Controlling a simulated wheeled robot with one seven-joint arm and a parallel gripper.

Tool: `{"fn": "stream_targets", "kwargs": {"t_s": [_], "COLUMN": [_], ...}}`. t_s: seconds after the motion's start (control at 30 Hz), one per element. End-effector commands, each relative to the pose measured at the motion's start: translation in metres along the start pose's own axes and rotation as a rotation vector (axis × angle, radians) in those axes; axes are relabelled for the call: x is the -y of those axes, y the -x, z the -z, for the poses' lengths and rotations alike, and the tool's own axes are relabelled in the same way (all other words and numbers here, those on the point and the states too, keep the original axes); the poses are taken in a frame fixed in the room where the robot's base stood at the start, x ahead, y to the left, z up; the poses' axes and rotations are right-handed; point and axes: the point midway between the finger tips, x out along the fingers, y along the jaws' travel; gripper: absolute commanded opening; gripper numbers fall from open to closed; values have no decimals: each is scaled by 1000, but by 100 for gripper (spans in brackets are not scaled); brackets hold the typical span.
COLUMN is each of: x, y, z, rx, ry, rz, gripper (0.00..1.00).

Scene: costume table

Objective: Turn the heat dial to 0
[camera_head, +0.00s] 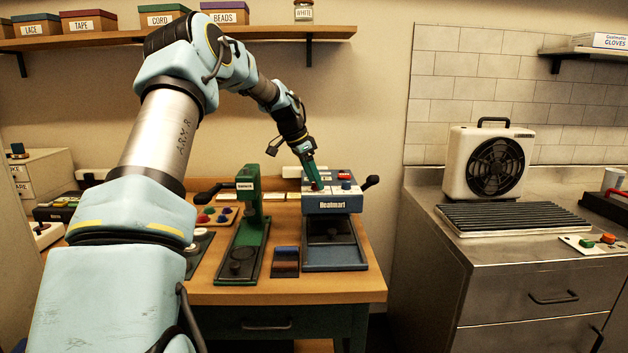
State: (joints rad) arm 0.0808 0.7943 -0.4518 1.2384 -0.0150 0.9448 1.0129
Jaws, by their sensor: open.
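The blue heat press (333,205), marked "Heatmart", stands on the wooden table. Its light top panel carries small red and dark controls, including a red-topped one (345,175) right of my gripper. I cannot tell which control is the heat dial, nor read any setting. My gripper (317,186) points down with its green fingers at the left part of this panel, by a small red spot. It is open; whether it touches or straddles a control is too small to tell. The fingers hide part of the panel.
A dark lever handle (370,182) sticks out at the press's right. A green hand press (247,235) stands to the left, with a small brown-and-blue block (286,262) between. A button tray (213,216) lies behind. A shelf (270,32) with labelled boxes hangs above.

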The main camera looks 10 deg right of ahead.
Motion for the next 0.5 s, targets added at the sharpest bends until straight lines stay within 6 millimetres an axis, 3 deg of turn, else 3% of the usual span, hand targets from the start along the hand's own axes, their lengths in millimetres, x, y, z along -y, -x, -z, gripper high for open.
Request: {"fn": "stream_targets", "kwargs": {"t_s": [0.5], "x": [1], "y": [87], "z": [0], "rx": [-2], "ry": [0], "rz": [4], "gripper": [66]}}
